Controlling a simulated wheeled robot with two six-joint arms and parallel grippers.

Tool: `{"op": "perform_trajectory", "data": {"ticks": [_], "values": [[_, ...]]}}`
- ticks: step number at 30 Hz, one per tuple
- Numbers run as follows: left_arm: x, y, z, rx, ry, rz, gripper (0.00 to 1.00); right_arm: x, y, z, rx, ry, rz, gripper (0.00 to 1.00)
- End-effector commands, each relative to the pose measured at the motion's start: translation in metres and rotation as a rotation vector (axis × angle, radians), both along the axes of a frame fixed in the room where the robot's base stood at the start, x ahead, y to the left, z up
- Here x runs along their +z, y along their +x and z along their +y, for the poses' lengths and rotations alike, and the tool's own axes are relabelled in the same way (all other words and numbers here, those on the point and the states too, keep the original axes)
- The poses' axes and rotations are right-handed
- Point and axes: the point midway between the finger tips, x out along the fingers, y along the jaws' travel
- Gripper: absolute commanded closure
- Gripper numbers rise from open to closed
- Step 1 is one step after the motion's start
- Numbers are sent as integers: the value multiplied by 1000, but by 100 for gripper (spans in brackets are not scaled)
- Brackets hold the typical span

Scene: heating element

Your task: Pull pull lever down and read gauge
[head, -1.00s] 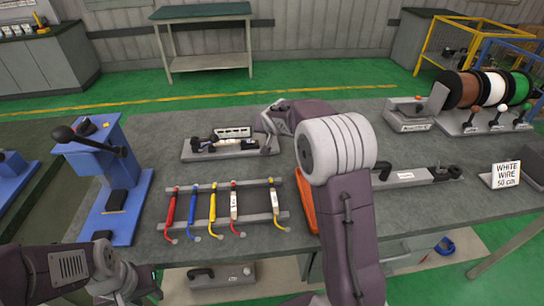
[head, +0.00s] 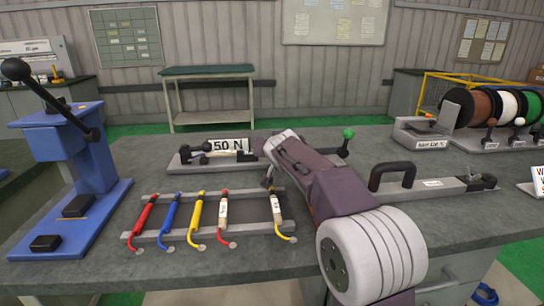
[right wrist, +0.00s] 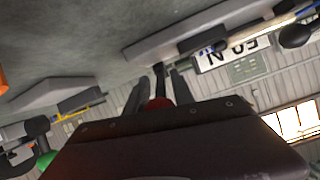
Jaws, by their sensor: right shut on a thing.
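The pull tester (head: 186,163) stands at the back of the grey bench. Its white gauge plate (head: 228,145) shows "50 N", perhaps with its left edge hidden. The plate also appears upside down in the right wrist view (right wrist: 234,53). My right gripper (head: 268,182) is low at the tester's right end, partly hidden by my own arm. In the right wrist view my right gripper (right wrist: 157,92) is shut on a dark stem with a red end, which I take as the pull lever (right wrist: 158,82). My left gripper is out of view.
A rack (head: 180,200) of several coloured cables lies in front of the tester. A blue press (head: 75,160) stands at the left. A black-handled device (head: 425,187) and wire spools (head: 490,105) are at the right. A green knob (head: 348,133) stands behind my right arm.

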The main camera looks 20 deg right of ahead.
Motion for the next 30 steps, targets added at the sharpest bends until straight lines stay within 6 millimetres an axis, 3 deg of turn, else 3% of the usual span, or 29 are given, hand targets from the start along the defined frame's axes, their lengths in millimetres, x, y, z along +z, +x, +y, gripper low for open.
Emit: {"op": "perform_trajectory", "data": {"ticks": [14, 15, 17, 26, 30], "values": [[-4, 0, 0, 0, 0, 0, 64, -6, -1, 0, -1, 3, 12, 100], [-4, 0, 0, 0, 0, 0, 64, -6, -1, 0, -1, 3, 12, 68], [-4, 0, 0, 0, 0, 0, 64, -6, -1, 0, -2, 2, 11, 51], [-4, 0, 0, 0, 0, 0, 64, -3, -1, 0, -1, 1, 6, 51], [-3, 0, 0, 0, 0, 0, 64, 5, -15, 4, 1, 0, 3, 51]]}}
